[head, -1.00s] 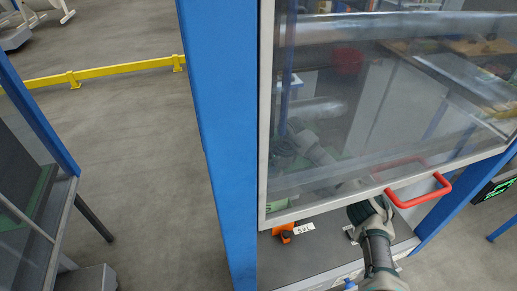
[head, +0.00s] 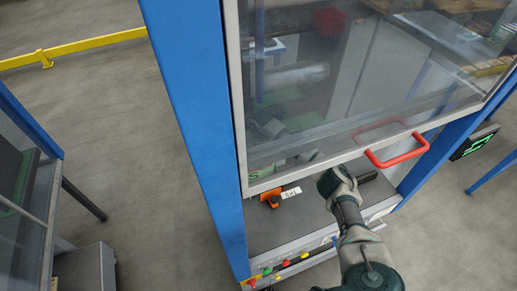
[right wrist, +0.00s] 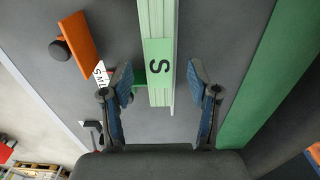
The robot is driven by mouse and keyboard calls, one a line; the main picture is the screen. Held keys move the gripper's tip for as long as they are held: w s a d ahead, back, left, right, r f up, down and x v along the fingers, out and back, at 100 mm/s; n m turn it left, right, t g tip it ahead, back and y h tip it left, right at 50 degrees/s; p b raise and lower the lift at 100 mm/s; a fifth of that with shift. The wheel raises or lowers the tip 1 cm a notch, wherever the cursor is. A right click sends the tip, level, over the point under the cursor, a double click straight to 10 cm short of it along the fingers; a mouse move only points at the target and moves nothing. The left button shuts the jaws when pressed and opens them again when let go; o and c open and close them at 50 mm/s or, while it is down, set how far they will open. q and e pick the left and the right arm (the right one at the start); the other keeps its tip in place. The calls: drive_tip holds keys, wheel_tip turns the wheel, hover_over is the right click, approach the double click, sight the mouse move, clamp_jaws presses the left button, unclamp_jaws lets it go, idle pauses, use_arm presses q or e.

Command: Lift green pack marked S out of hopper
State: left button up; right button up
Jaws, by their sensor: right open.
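In the right wrist view, the green pack (right wrist: 158,66) has a black S on its label and runs up between the two blue-padded fingers of my right gripper (right wrist: 160,82). The gripper is open, with a gap visible on both sides of the pack. In the head view, a bit of the green S label (head: 255,173) shows through the clear door at its lower left. My right arm reaches in under the door's bottom edge; its fingers cannot be made out there. My left gripper is not in view.
The clear door (head: 290,110) with a red handle (head: 397,155) hangs above my right forearm. An orange part (head: 270,198) and a small white tag (head: 291,192) sit on the grey ledge. Blue posts (head: 190,120) frame the cabinet. Coloured buttons (head: 286,263) line its lower front.

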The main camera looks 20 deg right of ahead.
wheel_tip(320, 180, down, 2)
drive_tip(key=shift+d+f, duration=0.1)
drive_tip(key=shift+f, duration=0.05)
drive_tip(key=shift+a+f, duration=0.25)
drive_tip(key=shift+f, duration=0.1)
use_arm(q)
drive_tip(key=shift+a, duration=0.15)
use_arm(e)
drive_tip(key=shift+a, duration=0.15)
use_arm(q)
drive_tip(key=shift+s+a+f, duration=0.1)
use_arm(e)
drive_tip(key=shift+c, duration=0.2)
clamp_jaws()
drive_tip(key=shift+d, duration=0.25)
drive_tip(key=shift+w+a+r+p, duration=0.1)
drive_tip(key=shift+r+p, duration=1.2)
drive_tip(key=shift+r, duration=0.8)
drive_tip(key=shift+r+p, duration=1.25)
drive_tip(key=shift+r, duration=1)
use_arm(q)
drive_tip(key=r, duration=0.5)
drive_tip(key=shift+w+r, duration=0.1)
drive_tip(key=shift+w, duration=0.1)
